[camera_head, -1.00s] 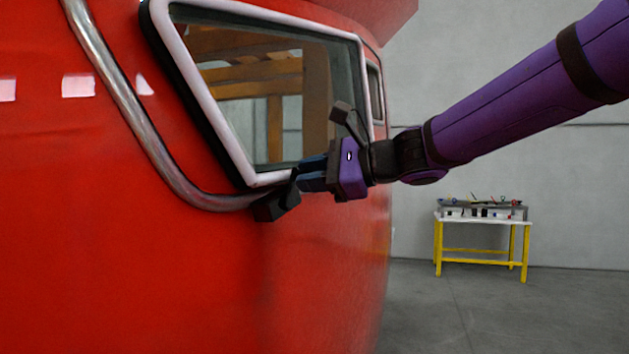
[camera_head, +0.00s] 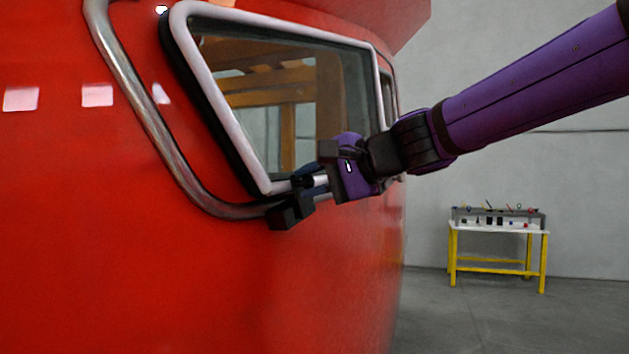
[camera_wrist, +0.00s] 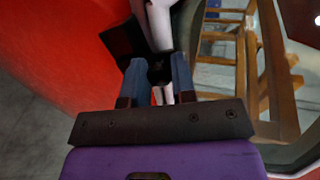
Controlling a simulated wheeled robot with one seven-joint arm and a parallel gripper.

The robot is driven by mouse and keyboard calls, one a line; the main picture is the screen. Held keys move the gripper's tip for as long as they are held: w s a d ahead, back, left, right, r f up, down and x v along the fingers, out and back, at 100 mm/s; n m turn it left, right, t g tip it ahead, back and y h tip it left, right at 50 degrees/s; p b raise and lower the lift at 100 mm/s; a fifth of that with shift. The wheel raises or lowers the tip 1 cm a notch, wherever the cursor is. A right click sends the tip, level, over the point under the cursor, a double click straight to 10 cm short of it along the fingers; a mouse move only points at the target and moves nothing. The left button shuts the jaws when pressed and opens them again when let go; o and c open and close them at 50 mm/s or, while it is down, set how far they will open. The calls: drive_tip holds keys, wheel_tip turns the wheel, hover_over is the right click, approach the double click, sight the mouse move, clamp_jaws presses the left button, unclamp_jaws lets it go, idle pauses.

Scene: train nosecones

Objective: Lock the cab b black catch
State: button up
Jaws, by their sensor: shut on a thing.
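The black catch (camera_head: 290,213) sits on the red cab wall at the lower corner of the white-framed window, by the end of the metal rail. My gripper (camera_head: 306,184) is at this catch, reaching in from the right along the window's lower edge. In the wrist view the catch's dark block (camera_wrist: 122,38) shows beyond the fingers. My two blue fingers (camera_wrist: 160,75) are close together on a dark part of the catch between their tips. The fingers and my wrist hide part of the catch, and I cannot tell whether it is locked.
The red cab (camera_head: 150,270) fills the left side, with a bent metal rail (camera_head: 160,125) and a white window frame (camera_head: 228,110) near my gripper. A yellow-legged table (camera_head: 497,228) with small items stands far back right. The grey floor there is clear.

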drive_tip(key=shift+s+f, duration=0.1)
drive_tip(key=shift+f, duration=0.1)
idle(0.4)
drive_tip(key=o, duration=0.9)
drive_tip(key=shift+r, duration=0.1)
drive_tip(key=v, duration=1)
drive_tip(key=shift+s+d+r, duration=0.2)
drive_tip(key=shift+d, duration=0.1)
drive_tip(key=s+d+f+n+h, duration=0.2)
drive_tip(key=s+d+f+h, duration=0.4)
drive_tip(key=s+d+f, duration=0.2)
drive_tip(key=s+d+f+n+g+h, duration=0.1)
drive_tip(key=s+d+f+n+h, duration=0.2)
drive_tip(key=d+f, duration=1)
drive_tip(key=s+h, duration=0.3)
drive_tip(key=s, duration=0.2)
drive_tip(key=shift+s+d+f+g+h, duration=0.3)
drive_tip(key=shift+s+f+h, duration=0.1)
